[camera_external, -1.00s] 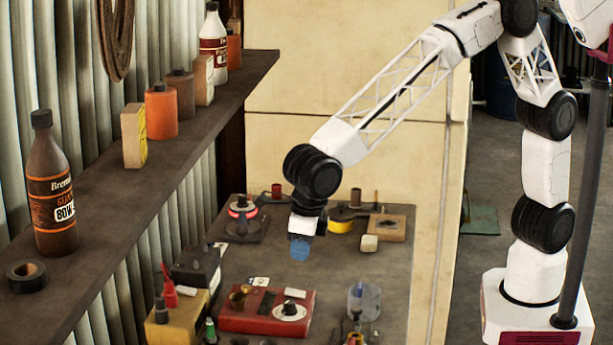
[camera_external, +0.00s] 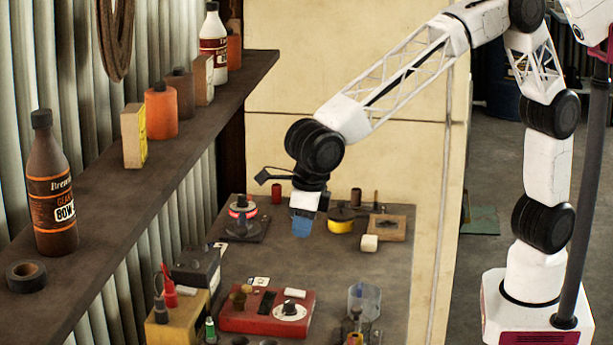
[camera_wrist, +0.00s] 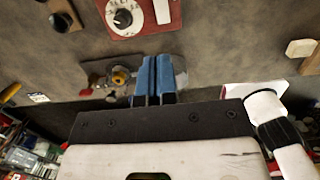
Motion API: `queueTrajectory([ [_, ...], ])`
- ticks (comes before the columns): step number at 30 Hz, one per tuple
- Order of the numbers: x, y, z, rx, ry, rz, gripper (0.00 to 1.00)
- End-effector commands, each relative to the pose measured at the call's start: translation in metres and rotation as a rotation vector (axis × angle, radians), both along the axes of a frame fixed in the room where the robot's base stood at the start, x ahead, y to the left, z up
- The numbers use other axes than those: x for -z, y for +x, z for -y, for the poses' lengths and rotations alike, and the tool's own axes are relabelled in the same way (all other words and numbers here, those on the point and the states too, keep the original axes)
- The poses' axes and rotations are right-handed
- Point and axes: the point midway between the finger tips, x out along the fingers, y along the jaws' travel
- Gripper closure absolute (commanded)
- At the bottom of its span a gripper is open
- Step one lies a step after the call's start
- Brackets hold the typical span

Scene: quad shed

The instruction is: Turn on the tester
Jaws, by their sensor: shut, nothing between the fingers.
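A red box (camera_external: 265,312) with a white round dial (camera_external: 290,311) lies on the bench in the external view; it looks like the tester. In the wrist view the red box (camera_wrist: 174,20) shows at the top with its black-centred dial (camera_wrist: 122,18) and a white strip beside it. My gripper (camera_external: 301,226) has blue fingertips and hangs above the bench, behind the red box and apart from it. In the wrist view its blue fingers (camera_wrist: 154,78) are together and empty, below the red box in the picture. Whether the tester is on cannot be told.
A black-based device with a glowing red ring (camera_external: 243,210) stands left of my gripper. A yellow-sided round item (camera_external: 340,220) and a white block (camera_external: 369,243) are at right. A black box (camera_external: 195,267) and a clear cup (camera_external: 364,300) flank the red box. A shelf (camera_external: 150,160) overhangs the left.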

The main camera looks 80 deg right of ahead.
Motion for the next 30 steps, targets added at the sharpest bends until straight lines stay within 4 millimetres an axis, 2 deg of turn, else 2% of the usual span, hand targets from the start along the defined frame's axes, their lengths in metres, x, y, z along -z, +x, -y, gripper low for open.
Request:
queueTrajectory([
  [5, -0.002, 0.006, 0.002, 0.000, -0.002, -0.002, 1.00],
  [19, 0.002, 0.007, 0.002, 0.000, -0.003, -0.003, 1.00],
  [26, 0.019, 0.009, 0.002, 0.000, -0.002, -0.003, 1.00],
  [30, 0.037, 0.012, 0.002, 0.000, -0.003, -0.004, 1.00],
])
